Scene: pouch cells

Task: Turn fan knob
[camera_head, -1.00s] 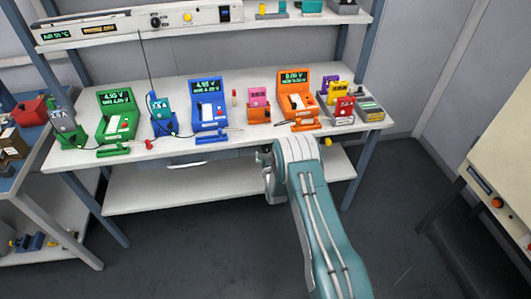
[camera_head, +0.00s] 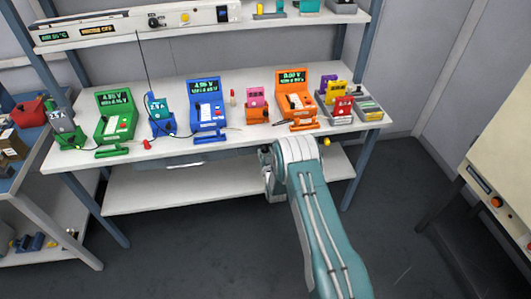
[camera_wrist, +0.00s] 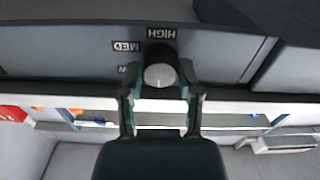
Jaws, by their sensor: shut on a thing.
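The fan knob (camera_wrist: 160,68) is in the wrist view, a dark round knob with a light grey face, on a grey panel. The labels HIGH (camera_wrist: 161,33) and MED (camera_wrist: 126,46) appear upside down above it and to its left. A third label, partly hidden, is lower left. My gripper (camera_wrist: 160,82) has one finger on each side of the knob and is shut on it. In the head view my gripper (camera_head: 270,168) is at the bench's front edge, mostly hidden by my wrist; the knob is hidden there.
The bench top (camera_head: 180,152) holds a green tester (camera_head: 115,118), a blue tester (camera_head: 207,105) and an orange tester (camera_head: 294,97). A yellow round thing (camera_head: 326,141) sits at the bench front, right of my wrist. Open floor (camera_head: 200,250) lies before the bench.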

